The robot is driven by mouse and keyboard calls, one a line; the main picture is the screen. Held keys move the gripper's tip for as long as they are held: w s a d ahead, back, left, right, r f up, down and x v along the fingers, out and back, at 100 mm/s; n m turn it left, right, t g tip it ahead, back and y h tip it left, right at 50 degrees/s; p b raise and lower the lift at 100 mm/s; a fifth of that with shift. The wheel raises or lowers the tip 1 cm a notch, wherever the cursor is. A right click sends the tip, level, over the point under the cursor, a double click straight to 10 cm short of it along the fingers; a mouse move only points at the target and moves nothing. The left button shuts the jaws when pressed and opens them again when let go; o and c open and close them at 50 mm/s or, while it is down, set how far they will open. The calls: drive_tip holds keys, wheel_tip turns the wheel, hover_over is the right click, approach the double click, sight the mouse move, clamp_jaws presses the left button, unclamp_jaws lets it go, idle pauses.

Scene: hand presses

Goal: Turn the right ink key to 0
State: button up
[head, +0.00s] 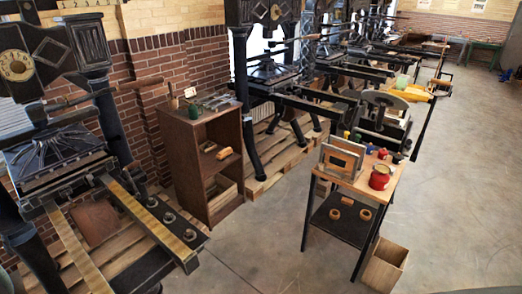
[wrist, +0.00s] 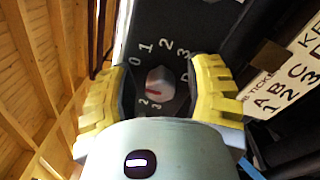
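In the wrist view a pale round knob (wrist: 160,83) with a red mark sits on a dark panel (wrist: 200,20). White digits ring it, with 0 at its upper left. The red mark is on the knob's lower left side, off the 0; the exact digit it points at is unclear. My gripper (wrist: 160,85) has its two yellow fingers spread on either side of the knob, with gaps visible. I cannot tell which one the wrist view shows. My gripper is not visible there.
The left press (head: 60,155) stands by a brick wall. A brown wooden cabinet (head: 180,165) is beside it. Open concrete floor (head: 450,190) lies beyond. A lettered card (wrist: 285,90) is right of my gripper.

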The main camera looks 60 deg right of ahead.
drive_tip(key=shift+d, duration=0.1)
drive_tip(key=shift+s+d+f, duration=0.1)
drive_tip(key=shift+s+d, duration=0.05)
drive_tip(key=shift+d, duration=2.85)
drive_tip(key=shift+s+d+f, duration=0.1)
drive_tip(key=shift+s+d, duration=0.05)
drive_tip(key=shift+d, duration=2.8)
